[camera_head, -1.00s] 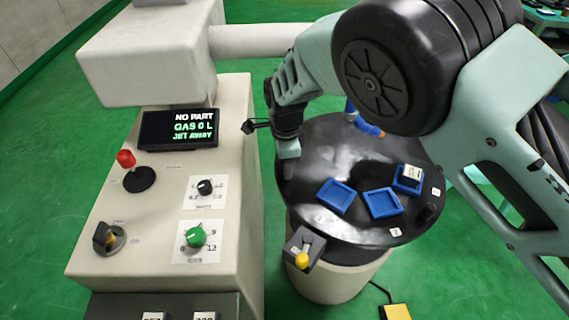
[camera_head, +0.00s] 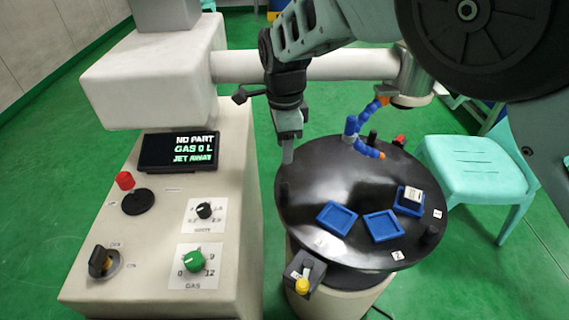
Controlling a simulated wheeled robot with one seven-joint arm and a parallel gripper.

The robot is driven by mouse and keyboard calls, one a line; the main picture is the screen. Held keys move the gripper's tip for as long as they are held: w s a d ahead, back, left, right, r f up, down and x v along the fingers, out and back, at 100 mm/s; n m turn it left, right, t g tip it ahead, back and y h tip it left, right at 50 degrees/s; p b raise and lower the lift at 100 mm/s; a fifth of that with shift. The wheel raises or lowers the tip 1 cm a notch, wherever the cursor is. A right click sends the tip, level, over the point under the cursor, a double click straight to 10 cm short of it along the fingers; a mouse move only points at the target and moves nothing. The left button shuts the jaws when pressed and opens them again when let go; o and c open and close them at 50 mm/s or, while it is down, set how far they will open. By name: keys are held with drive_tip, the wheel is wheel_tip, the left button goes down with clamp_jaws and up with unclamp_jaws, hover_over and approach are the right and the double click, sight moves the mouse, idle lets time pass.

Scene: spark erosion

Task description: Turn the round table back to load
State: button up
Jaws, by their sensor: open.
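The black round table (camera_head: 325,190) stands on a pale drum to the right of the machine. Its near right part carries blue trays: two empty ones (camera_head: 337,218) and (camera_head: 383,226), and one (camera_head: 409,203) with a small pale piece on it. A black peg (camera_head: 431,235) stands at the right rim; another black peg (camera_head: 372,137) and a red one (camera_head: 399,141) stand at the far side. My gripper (camera_head: 288,157) points down over the table's left far rim and looks empty. The gap between its fingers is hard to see, and whether it touches the table is unclear.
The machine's screen (camera_head: 180,150) reads "NO PART", "GAS 0 L", "JET AWAY". A blue jointed hose (camera_head: 353,128) hangs over the table's far side under a white arm. A grey box with a yellow knob (camera_head: 302,284) sits at the near rim. A mint chair (camera_head: 475,165) stands right.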

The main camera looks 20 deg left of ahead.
drive_tip(key=shift+r, duration=1.8)
